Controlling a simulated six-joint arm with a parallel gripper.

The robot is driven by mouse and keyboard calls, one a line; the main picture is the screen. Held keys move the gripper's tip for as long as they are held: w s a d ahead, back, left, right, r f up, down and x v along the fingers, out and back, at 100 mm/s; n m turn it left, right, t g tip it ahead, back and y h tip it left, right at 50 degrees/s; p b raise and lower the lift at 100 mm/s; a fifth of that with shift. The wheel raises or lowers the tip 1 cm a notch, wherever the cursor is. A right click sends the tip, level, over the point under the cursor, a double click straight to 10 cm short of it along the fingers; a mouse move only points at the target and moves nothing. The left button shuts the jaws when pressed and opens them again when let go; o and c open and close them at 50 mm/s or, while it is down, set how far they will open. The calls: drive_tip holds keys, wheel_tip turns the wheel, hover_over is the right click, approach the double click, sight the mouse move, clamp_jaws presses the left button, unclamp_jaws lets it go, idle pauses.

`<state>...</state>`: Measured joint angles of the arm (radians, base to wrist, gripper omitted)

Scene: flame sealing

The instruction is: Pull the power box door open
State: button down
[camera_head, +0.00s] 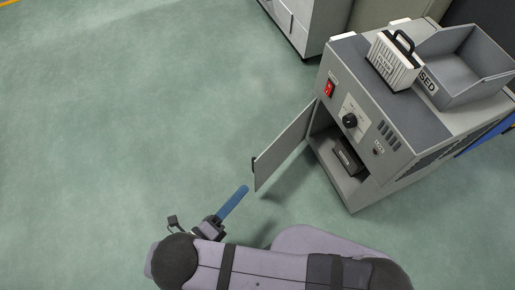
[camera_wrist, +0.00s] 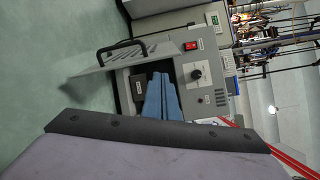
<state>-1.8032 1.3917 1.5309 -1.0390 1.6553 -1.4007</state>
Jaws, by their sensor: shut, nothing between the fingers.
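The power box (camera_head: 360,125) is a grey cabinet at the right of the head view, with a red switch and a black knob on its front. Its door (camera_head: 282,148) stands swung out from the lower front, with the compartment (camera_head: 343,158) showing and a dark block inside. The door's black handle (camera_head: 254,164) is at its outer edge. My gripper (camera_head: 242,192) is shut and empty, with blue fingers, just in front of and apart from the door's outer edge. In the wrist view the blue fingers (camera_wrist: 161,98) overlap the open compartment, and the door (camera_wrist: 108,58) with handle lies to their left.
A white case with a black handle (camera_head: 395,62) and an open grey bin (camera_head: 465,65) sit on top of the power box. Another grey cabinet (camera_head: 300,20) stands behind. The green floor (camera_head: 130,110) left of the door is clear.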

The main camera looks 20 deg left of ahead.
sight(261, 158)
drive_tip(key=d+r+n+y+p, duration=0.1)
drive_tip(key=n, duration=0.1)
drive_tip(key=s+d+r+n+p, duration=0.1)
drive_tip(key=n, duration=0.1)
drive_tip(key=s+d+r+n+t+y+p, duration=0.1)
drive_tip(key=d+n, duration=0.1)
drive_tip(key=shift+d+r+y, duration=0.1)
drive_tip(key=shift+r+y, duration=0.2)
drive_tip(key=shift+w, duration=0.15)
drive_tip(key=shift+w+a+b, duration=0.4)
drive_tip(key=shift+w+b, duration=0.35)
drive_tip(key=shift+w, duration=1.1)
drive_tip(key=shift+w+a+b, duration=0.4)
drive_tip(key=shift+w+b, duration=0.3)
drive_tip(key=shift+w, duration=1.2)
drive_tip(key=shift+w+a+b, duration=0.4)
drive_tip(key=shift+w+b, duration=0.35)
drive_tip(key=shift+w, duration=1.1)
